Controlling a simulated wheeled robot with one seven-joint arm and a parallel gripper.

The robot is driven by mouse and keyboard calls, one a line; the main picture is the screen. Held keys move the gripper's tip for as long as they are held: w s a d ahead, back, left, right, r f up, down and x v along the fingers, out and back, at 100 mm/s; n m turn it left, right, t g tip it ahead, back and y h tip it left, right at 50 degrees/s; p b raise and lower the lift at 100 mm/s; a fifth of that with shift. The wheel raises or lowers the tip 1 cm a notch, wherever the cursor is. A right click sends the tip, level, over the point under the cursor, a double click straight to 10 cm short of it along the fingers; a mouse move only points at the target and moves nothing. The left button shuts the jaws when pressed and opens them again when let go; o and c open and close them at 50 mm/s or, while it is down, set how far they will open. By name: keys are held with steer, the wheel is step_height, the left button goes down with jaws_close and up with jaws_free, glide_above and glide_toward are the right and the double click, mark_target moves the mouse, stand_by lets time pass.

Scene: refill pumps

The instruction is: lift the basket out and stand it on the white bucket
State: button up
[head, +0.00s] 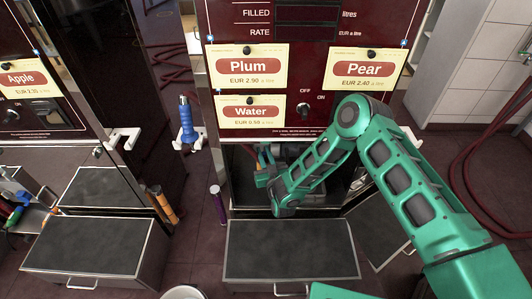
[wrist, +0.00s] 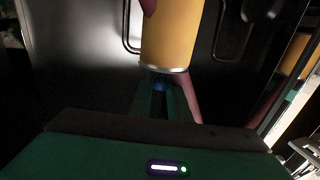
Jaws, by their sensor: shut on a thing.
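My gripper (wrist: 160,100) is shut, with a small blue part (wrist: 160,86) between its fingertips. In the wrist view a yellow cylinder (wrist: 170,38) with a metal rim rises just beyond the fingertips; whether it joins the blue part I cannot tell. In the head view my gripper (head: 265,168) is inside the dark compartment (head: 240,188) under the Water label, partly hidden by my arm. I cannot make out the basket clearly in either view. The white bucket (head: 183,292) shows only its rim at the bottom edge of the head view.
A grey-topped drawer step (head: 290,250) stands before the compartment. A purple upright cylinder (head: 217,203) and an orange one (head: 163,205) stand to its left. A blue-handled nozzle (head: 186,120) hangs beside the pump. Dark red hoses (head: 470,170) lie at right.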

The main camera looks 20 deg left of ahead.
steer(key=shift+s, duration=0.1)
steer(key=s+d, duration=0.2)
steer(key=s, duration=0.5)
steer(key=s+d, duration=0.2)
steer(key=s, duration=0.6)
steer(key=shift+d, duration=0.25)
stand_by(0.9)
steer(key=shift+s, duration=0.15)
stand_by(0.4)
